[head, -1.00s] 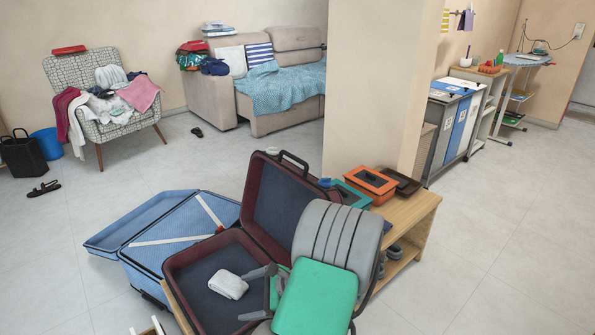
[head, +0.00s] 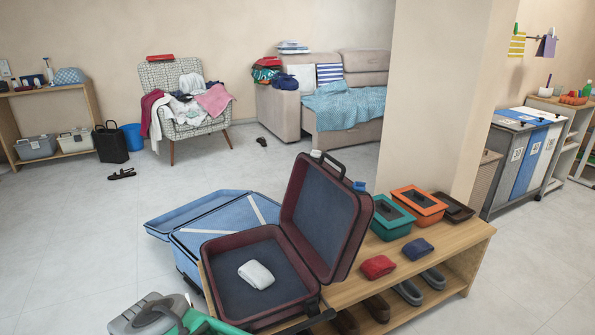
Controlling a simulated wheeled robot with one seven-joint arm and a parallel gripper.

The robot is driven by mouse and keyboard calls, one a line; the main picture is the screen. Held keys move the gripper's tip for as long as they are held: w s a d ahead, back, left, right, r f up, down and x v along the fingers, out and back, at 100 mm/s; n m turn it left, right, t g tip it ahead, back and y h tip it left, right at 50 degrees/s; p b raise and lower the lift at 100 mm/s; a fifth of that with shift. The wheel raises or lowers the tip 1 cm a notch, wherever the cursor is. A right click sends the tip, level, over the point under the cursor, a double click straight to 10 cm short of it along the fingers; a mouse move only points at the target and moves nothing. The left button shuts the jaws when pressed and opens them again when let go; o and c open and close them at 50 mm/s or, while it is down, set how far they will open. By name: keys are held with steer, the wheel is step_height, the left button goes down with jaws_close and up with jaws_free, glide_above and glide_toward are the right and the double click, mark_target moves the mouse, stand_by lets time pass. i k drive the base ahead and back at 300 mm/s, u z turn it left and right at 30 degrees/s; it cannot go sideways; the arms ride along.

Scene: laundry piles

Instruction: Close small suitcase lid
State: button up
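The small suitcase is maroon with a dark blue-grey lining and lies open on the wooden bench in the head view. Its base (head: 225,277) holds a folded white cloth (head: 256,274). Its lid (head: 325,222) stands raised at the right side of the base, tilted back, with a black handle on its top edge. Grey and green parts of my arm (head: 150,314) show at the bottom left, in front of the suitcase and apart from the lid.
A larger open blue suitcase (head: 218,240) lies on the floor behind. The bench (head: 455,240) also carries green (head: 389,215) and orange (head: 418,203) boxes, a dark tray, and red (head: 378,266) and blue (head: 418,249) folded cloths. Shoes sit beneath.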

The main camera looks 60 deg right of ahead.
mark_target(328, 221)
steer(key=z, duration=1.9)
steer(key=k, duration=1.15)
steer(key=z, duration=0.9)
steer(key=i, duration=0.95)
steer(key=u, duration=0.45)
steer(key=i, duration=0.95)
steer(key=u, duration=0.75)
